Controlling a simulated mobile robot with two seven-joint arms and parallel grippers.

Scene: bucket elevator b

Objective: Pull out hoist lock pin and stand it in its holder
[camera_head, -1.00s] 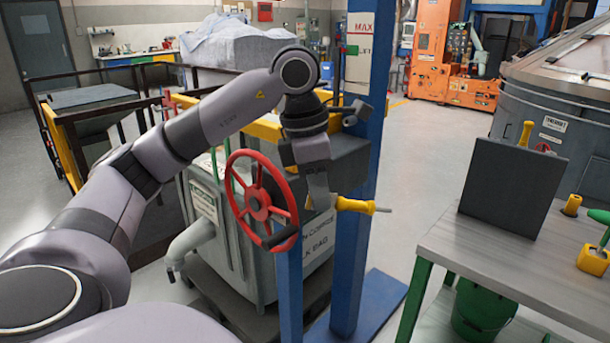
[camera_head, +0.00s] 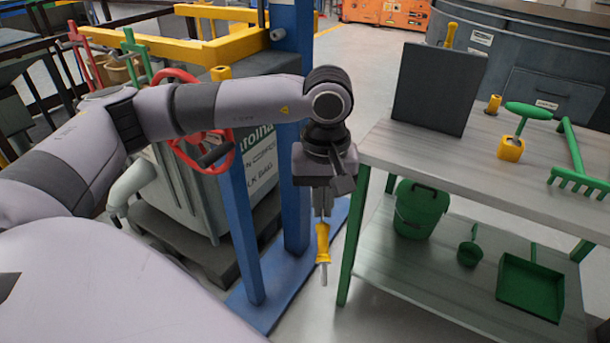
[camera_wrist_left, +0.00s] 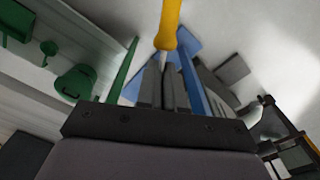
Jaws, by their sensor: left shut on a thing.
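The hoist lock pin (camera_head: 323,243) has a yellow handle and a short metal shaft. My left gripper (camera_head: 322,214) is shut on its handle end and holds it upright, shaft down, in the gap between the blue hoist post (camera_head: 292,190) and the work table (camera_head: 400,150). In the left wrist view the yellow pin (camera_wrist_left: 170,22) sticks out beyond the fingers (camera_wrist_left: 166,70). A small yellow cylindrical holder (camera_head: 493,104) stands on the table, right of a dark upright panel (camera_head: 440,88). My right gripper is not in view.
A yellow handle (camera_head: 451,35) shows behind the panel. A green bucket (camera_head: 420,208) is on the lower shelf. The red handwheel (camera_head: 185,80) is left.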

